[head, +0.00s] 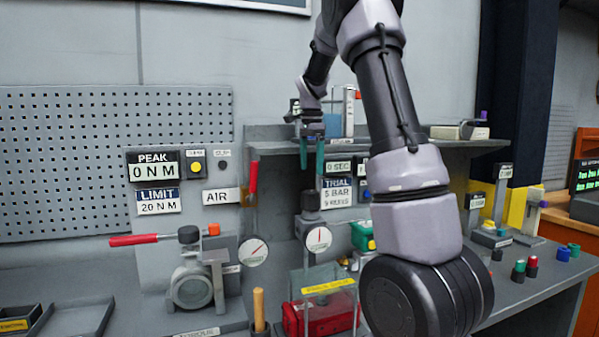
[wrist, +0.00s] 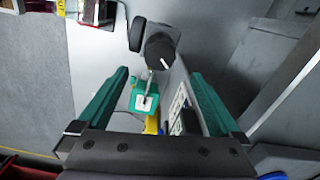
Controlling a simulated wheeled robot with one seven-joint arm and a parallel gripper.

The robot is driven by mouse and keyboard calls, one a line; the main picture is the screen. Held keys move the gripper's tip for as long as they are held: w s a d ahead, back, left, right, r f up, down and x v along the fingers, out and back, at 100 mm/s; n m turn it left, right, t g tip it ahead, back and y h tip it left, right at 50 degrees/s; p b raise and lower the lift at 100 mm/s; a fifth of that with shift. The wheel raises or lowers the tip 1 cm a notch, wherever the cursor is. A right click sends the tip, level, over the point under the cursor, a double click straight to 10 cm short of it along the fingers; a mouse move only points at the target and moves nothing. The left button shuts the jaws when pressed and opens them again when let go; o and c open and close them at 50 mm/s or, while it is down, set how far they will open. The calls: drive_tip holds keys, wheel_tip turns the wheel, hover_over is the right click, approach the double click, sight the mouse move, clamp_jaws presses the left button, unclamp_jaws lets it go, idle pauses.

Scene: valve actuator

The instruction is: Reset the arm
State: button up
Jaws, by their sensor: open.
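My gripper (head: 312,158) hangs at the upper middle of the head view with its two teal fingers pointing down. It is in front of the grey shelf (head: 440,148), above a round gauge (head: 318,239). The fingers are apart and nothing is between them. In the wrist view my gripper (wrist: 160,80) also shows open, with a teal finger on each side. Beyond the fingers are a black knob (wrist: 160,48) with a white mark and a green device (wrist: 142,98) with a white label. My raised arm hides part of the bench's right half in the head view.
A valve body (head: 190,287) with a red-handled lever (head: 135,240) stands at left. A second gauge (head: 253,252), a clear guard with a yellow label (head: 328,287) and a red box (head: 330,317) are nearby. Several small coloured parts stand on the right bench. The pegboard (head: 100,160) is bare.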

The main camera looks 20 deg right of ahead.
drive_tip(key=shift+s, duration=0.1)
drive_tip(key=s+a+r+n+t, duration=0.1)
drive_tip(key=s+a+n+t, duration=0.1)
drive_tip(key=s, duration=0.7)
drive_tip(key=s+a+r+n+t+y, duration=0.1)
drive_tip(key=s+a+n, duration=0.3)
drive_tip(key=s, duration=0.6)
drive_tip(key=s+a+r+n+t+y, duration=0.1)
drive_tip(key=s+a+r+n+t, duration=0.1)
drive_tip(key=s+n, duration=0.4)
drive_tip(key=s+a+t, duration=0.1)
drive_tip(key=s+t, duration=0.1)
drive_tip(key=s, duration=0.1)
drive_tip(key=shift+s+a+r, duration=0.2)
drive_tip(key=shift+a+r, duration=0.15)
